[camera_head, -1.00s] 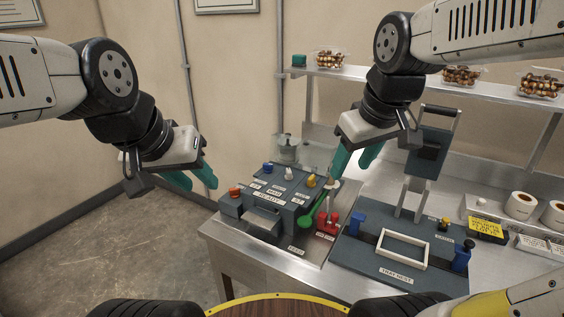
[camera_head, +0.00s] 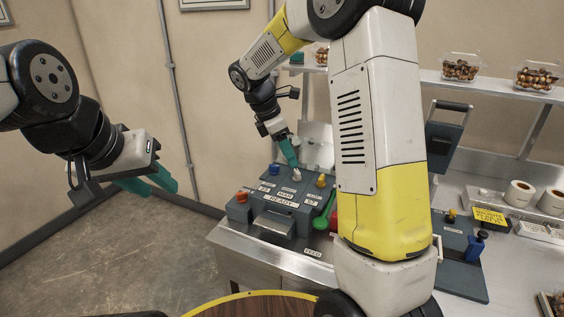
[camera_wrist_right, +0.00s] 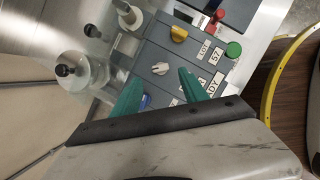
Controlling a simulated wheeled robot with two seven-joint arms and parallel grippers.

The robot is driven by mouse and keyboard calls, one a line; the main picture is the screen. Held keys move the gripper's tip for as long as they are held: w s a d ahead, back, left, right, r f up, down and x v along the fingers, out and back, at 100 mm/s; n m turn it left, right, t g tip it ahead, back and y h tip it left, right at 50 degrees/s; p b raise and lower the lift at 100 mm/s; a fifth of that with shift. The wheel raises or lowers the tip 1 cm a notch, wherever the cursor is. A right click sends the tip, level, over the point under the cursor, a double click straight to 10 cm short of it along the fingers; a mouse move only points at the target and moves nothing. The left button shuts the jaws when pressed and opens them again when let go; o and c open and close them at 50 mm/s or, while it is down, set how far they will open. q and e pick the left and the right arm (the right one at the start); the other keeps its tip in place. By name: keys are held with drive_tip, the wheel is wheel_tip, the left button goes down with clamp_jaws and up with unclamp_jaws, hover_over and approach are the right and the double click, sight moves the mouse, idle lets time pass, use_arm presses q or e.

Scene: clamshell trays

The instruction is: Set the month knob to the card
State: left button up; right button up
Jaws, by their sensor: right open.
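A grey date-stamping box (camera_head: 262,215) carries a blue knob (camera_head: 275,169), a white middle knob (camera_head: 296,176) and a yellow knob (camera_head: 321,181). The label below the middle one seems to read MAR. My right gripper (camera_head: 291,163) reaches down over the white knob. In the right wrist view the white knob (camera_wrist_right: 160,69) lies between the open fingertips (camera_wrist_right: 160,77); I cannot tell if they touch it. A yellow card (camera_head: 489,216) stands at the right, its print too small to read. My left gripper (camera_head: 160,186) is open and empty, left of the box.
My right arm hides much of the tray nest.

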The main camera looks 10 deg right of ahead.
sight(296, 171)
drive_tip(key=x, duration=0.5)
drive_tip(key=shift+f, duration=0.35)
drive_tip(key=shift+d, duration=0.1)
clamp_jaws()
